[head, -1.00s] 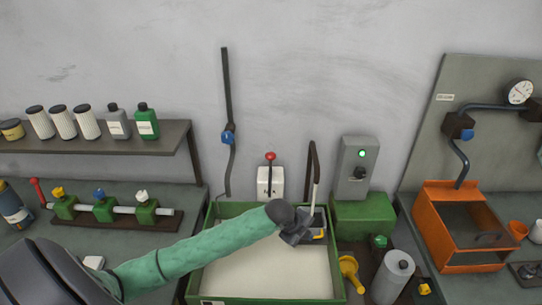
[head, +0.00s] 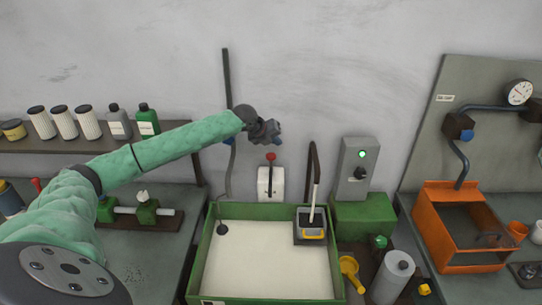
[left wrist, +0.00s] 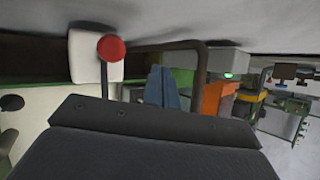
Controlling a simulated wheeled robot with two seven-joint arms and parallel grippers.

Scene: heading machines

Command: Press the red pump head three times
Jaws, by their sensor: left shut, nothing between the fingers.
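The red pump head (head: 270,157) is a small round knob on a short dark rod above a white pump body (head: 270,182), which stands at the back edge of the green tray. It also shows in the left wrist view as a red knob (left wrist: 111,48) beside the white body (left wrist: 84,52). My left gripper (head: 277,133) is shut and empty, just above the red head and apart from it in the head view. Its blue-grey fingers (left wrist: 164,92) show right of the knob in the left wrist view. My right gripper is not in view.
The green-rimmed tray (head: 197,262) holds pale liquid or a pale floor. A dark curved pipe (head: 314,170) rises right of the pump, near a grey switch box (head: 358,165) with a green light. A shelf (head: 75,140) with bottles is at left.

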